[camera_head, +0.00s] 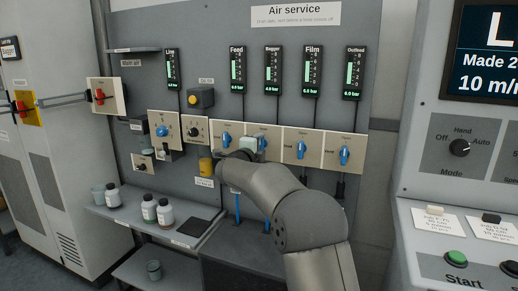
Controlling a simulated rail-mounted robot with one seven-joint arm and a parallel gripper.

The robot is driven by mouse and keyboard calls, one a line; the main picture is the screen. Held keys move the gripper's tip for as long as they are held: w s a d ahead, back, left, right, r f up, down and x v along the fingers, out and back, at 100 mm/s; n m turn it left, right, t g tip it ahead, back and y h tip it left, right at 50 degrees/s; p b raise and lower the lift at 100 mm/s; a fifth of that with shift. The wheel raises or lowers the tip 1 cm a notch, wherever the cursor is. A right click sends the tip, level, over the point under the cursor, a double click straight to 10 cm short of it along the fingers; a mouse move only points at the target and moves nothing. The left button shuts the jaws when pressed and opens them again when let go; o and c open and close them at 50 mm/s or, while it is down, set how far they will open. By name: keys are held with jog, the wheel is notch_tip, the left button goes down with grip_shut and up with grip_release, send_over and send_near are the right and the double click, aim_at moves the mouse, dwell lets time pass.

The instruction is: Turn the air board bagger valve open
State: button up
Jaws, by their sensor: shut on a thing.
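The air board (220,25) is a grey upright panel headed "Air service". A row of beige valve plates with blue handles crosses it. The bagger valve (263,142) is second from the left in that row, below the bagger gauge (272,72). My gripper (256,144) is at this valve, shut on its blue handle. The arm and gripper body hide part of the handle and plate, so I cannot tell its exact angle. The bagger gauge has a lit green bar and a green pressure reading.
The feed valve (226,140) is close on the left, the film valve (302,147) and outfeed valve (345,154) on the right. A shelf (130,222) with bottles juts out below. A control console (450,220) stands at the right.

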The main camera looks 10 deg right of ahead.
jog(key=o, duration=1)
jog(key=shift+s, duration=0.1)
jog(key=v, duration=1.7)
jog(key=shift+s+a, duration=0.1)
jog(key=shift+a, duration=0.05)
